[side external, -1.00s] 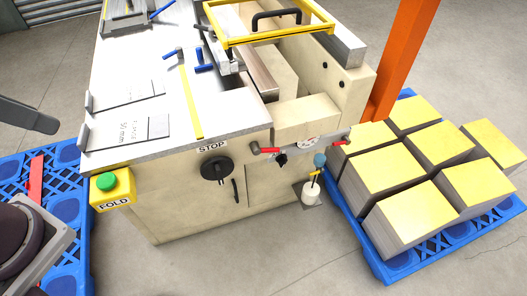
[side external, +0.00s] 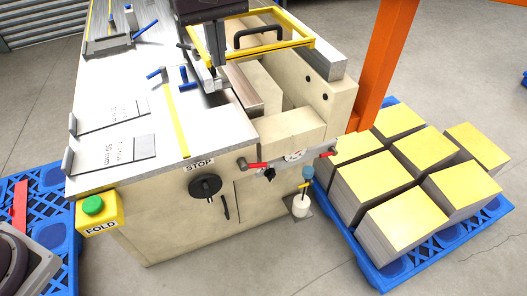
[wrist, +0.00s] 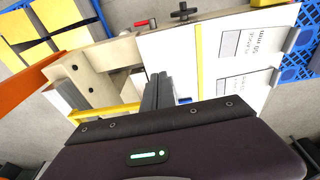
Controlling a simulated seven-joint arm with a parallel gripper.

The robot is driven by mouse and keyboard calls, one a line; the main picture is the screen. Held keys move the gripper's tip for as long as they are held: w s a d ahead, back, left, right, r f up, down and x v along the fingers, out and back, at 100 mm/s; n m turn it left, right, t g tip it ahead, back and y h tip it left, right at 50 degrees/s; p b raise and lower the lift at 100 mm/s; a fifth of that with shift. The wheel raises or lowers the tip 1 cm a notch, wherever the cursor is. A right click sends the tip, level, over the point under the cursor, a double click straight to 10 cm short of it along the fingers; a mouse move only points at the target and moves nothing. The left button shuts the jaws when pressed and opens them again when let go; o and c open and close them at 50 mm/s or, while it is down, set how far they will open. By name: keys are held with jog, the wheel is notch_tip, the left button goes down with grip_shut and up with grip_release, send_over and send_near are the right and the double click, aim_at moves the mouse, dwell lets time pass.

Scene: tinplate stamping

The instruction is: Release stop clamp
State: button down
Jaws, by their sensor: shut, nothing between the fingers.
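My gripper (side external: 217,62) points down over the back of the bench machine, beside the yellow frame, with its fingers together and empty. In the wrist view my gripper's fingers (wrist: 157,76) are closed, above the machine. The STOP label (side external: 199,165) is on the machine's front edge, above a black handwheel (side external: 205,187), which also shows in the wrist view (wrist: 183,12). A red-handled lever (side external: 257,165) sits right of the label, and it appears in the wrist view (wrist: 142,23). Which part is the stop clamp, I cannot tell. My gripper is apart from the lever and handwheel.
Blue levers (side external: 184,78) stand on the steel tabletop (side external: 120,118). The yellow frame (side external: 297,43) and orange post (side external: 385,60) rise nearby. A green FOLD button (side external: 93,206) is at the front left corner. Yellow-topped stacks (side external: 402,220) stand on a blue pallet at right.

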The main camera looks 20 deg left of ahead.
jog(key=y, duration=0.2)
send_over(260, 164)
notch_tip(260, 164, down, 8)
jog(key=s+d+f+y, duration=0.1)
jog(key=s+d+f, duration=0.1)
jog(key=d+f, duration=0.4)
jog(key=shift+t, duration=0.3)
jog(key=shift+w+f, duration=0.1)
jog(key=shift+m, duration=0.3)
jog(key=x, duration=0.9)
jog(key=s+x, duration=0.1)
jog(key=x, duration=0.3)
jog(key=shift+a+f, duration=0.35)
jog(key=shift+f, duration=0.05)
